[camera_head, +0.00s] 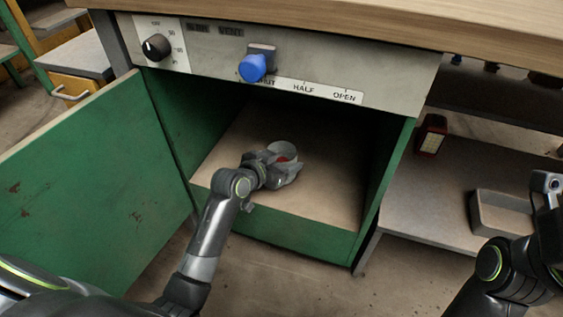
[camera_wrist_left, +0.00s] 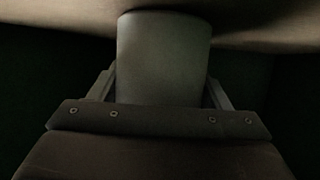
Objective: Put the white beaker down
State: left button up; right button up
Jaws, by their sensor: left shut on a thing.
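The white beaker (camera_head: 284,149) is inside the open green cabinet, over its pale floor (camera_head: 325,197). My left gripper (camera_head: 283,168) reaches in through the front opening and is shut on the beaker. In the left wrist view the beaker (camera_wrist_left: 163,60) stands between the two fingers (camera_wrist_left: 160,92). The head view does not clearly show whether its base touches the floor. My right arm shows at the lower right of the head view; its fingertips cannot be made out.
The green door (camera_head: 95,185) hangs open at the left. A panel with a black knob (camera_head: 156,47) and a blue knob (camera_head: 253,68) spans above the opening. A grey shelf at the right holds a red box (camera_head: 432,134) and a grey tray (camera_head: 503,213). Cabinet floor around the beaker is clear.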

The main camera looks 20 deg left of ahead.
pick_arm(q)
jog(key=shift+f, duration=0.1)
dwell(0.3)
jog(key=o, duration=1.2)
